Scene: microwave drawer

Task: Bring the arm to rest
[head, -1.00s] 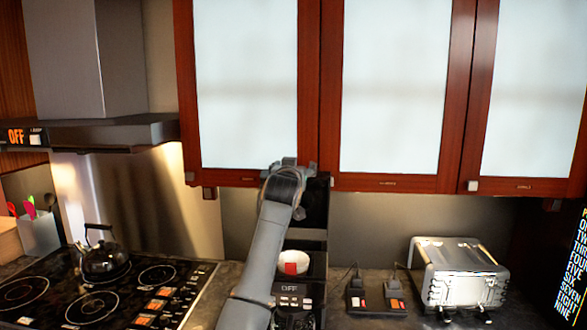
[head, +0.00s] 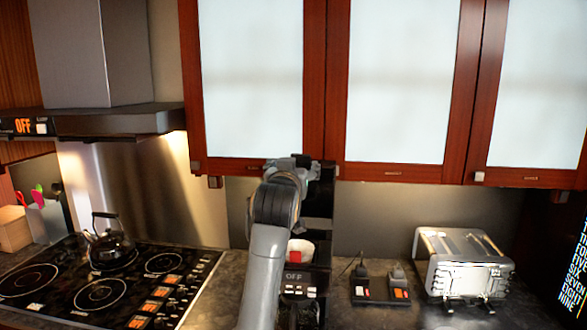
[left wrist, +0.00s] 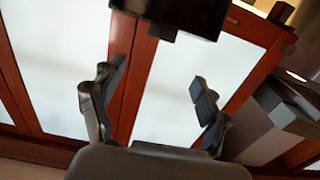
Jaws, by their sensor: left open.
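My left arm (head: 268,250) rises from the bottom of the head view, in front of the counter and a black coffee machine (head: 318,232). My left gripper (head: 300,166) is raised at the lower edge of the wall cabinets and looks small and partly hidden behind its wrist. In the left wrist view the two fingers (left wrist: 155,95) stand wide apart with nothing between them. The cabinet doors (left wrist: 163,100) show behind the fingers. My right gripper is not in view.
Wall cabinets (head: 402,80) hang above the counter. The stove (head: 110,285) with a black kettle (head: 110,243) is at left, under the range hood (head: 95,122). A red and white cup (head: 300,252) sits in the coffee machine. A toaster (head: 462,265) stands at right.

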